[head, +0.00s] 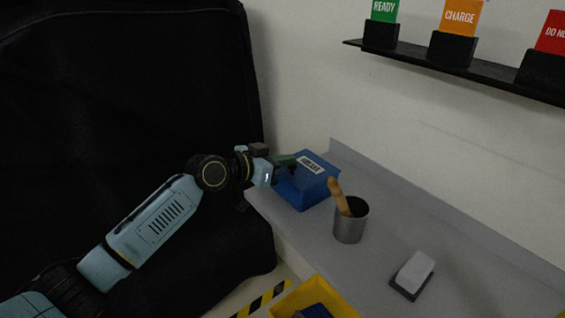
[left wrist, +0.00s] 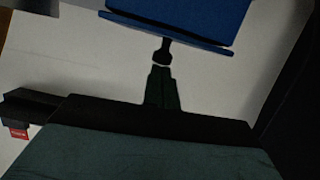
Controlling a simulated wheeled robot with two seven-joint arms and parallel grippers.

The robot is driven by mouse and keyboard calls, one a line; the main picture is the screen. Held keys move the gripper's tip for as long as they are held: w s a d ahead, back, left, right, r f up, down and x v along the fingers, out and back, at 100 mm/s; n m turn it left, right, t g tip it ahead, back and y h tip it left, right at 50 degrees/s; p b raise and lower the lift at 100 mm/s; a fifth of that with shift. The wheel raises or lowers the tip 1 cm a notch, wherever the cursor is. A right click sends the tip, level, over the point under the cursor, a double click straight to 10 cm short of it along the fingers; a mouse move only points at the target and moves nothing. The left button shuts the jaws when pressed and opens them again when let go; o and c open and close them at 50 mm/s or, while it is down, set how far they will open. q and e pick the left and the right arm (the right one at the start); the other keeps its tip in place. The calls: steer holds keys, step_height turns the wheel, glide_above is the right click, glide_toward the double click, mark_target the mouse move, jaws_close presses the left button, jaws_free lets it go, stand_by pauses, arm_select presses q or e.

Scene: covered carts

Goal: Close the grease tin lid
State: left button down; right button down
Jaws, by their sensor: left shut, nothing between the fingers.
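The grease tin (head: 304,197) is a blue box at the far left end of the grey bench. Its blue lid (head: 319,175) with a white label lies over the top in the head view. I cannot tell whether it is fully down. My left gripper (head: 291,168) is shut and empty, at the left edge of the lid, partly in front of it. In the left wrist view the blue tin (left wrist: 190,15) fills the top, and my dark fingertips (left wrist: 162,58) reach its near edge. I cannot tell whether they touch. My right gripper is not in view.
A grey metal cup (head: 349,228) with a wooden-handled tool stands right of the tin. A white and dark block (head: 415,272) lies nearer on the bench. A yellow bin (head: 335,297) is at the bottom. A wall shelf (head: 470,72) holds sign cards. Black covering hangs at left.

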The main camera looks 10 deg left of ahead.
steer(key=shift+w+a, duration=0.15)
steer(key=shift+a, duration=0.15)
